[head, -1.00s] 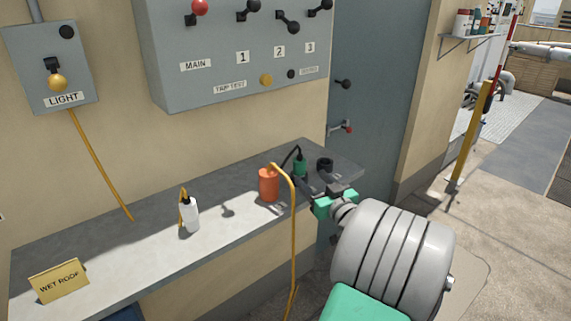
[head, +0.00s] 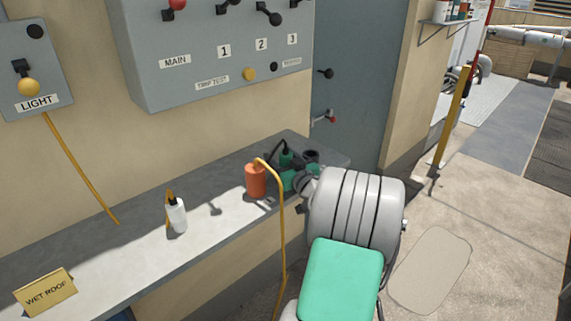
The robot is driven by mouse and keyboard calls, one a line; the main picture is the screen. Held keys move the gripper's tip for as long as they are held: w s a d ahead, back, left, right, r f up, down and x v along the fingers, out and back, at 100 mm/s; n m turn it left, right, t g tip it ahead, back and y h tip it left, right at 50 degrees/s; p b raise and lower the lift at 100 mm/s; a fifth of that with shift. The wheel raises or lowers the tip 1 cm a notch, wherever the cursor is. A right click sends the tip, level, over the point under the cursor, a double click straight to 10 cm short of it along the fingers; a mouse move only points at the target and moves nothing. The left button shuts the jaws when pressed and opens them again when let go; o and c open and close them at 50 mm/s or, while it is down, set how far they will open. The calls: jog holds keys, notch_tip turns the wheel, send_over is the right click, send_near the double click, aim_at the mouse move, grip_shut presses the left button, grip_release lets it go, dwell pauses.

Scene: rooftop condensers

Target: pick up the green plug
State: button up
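The green plug (head: 286,158) stands on the grey shelf (head: 120,254) near its right end, with a black cable curving from its top. It is just behind and right of the orange plug-like cylinder (head: 256,181), which has a yellow cable. My gripper (head: 274,178) is low over the shelf, close in front of the green plug. Its green body and my grey arm show, but its fingers are mostly hidden behind the yellow cable and orange cylinder. I cannot tell whether it touches the plug or how far its fingers are apart.
A black round fitting (head: 310,156) stands right of the plug. The yellow cable (head: 281,230) hangs over the shelf's front edge beside my arm. A white bottle (head: 177,215) and a wet-roof sign (head: 46,292) stand to the left. A grey switch panel (head: 215,50) is above.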

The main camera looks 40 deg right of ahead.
grip_shut()
dwell(0.4)
